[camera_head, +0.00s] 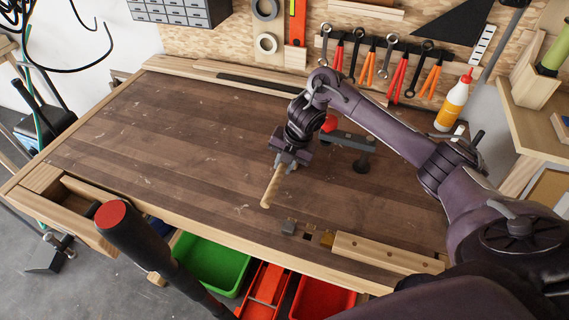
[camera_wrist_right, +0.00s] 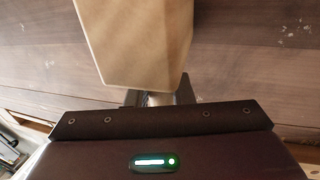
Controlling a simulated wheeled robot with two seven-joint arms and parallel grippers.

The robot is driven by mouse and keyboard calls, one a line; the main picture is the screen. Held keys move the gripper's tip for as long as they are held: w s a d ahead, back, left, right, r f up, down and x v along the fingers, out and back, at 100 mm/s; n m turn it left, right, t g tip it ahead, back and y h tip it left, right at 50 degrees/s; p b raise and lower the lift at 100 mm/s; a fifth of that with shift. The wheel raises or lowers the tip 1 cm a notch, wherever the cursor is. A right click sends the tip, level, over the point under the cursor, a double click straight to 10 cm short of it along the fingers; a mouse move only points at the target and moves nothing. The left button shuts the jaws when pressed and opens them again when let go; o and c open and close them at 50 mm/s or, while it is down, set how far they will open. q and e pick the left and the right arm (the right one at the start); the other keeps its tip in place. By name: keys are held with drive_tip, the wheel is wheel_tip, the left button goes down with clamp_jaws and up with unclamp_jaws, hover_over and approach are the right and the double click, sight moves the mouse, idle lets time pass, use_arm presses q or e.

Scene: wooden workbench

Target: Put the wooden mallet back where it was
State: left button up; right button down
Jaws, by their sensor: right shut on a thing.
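My right gripper (camera_head: 289,160) is above the middle of the bench, shut on the wooden mallet (camera_head: 271,188). A long, pale wooden part of the mallet extends from the jaws towards the bench's front edge. I cannot tell whether it touches the bench top. In the right wrist view the mallet's pale, bevelled wood (camera_wrist_right: 135,40) fills the upper middle, close to the camera. My left gripper is not in view.
A glue bottle (camera_head: 453,104) stands at the back right. The left of the bench top (camera_head: 150,140) is clear.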

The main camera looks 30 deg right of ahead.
drive_tip(key=c, duration=1.3)
unclamp_jaws()
drive_tip(key=shift+f, duration=0.1)
drive_tip(key=shift+o, duration=0.2)
drive_tip(key=shift+r, duration=0.35)
drive_tip(key=p+v, duration=0.3)
drive_tip(key=v, duration=0.8)
drive_tip(key=shift+r, duration=0.3)
drive_tip(key=shift+s+d, duration=0.1)
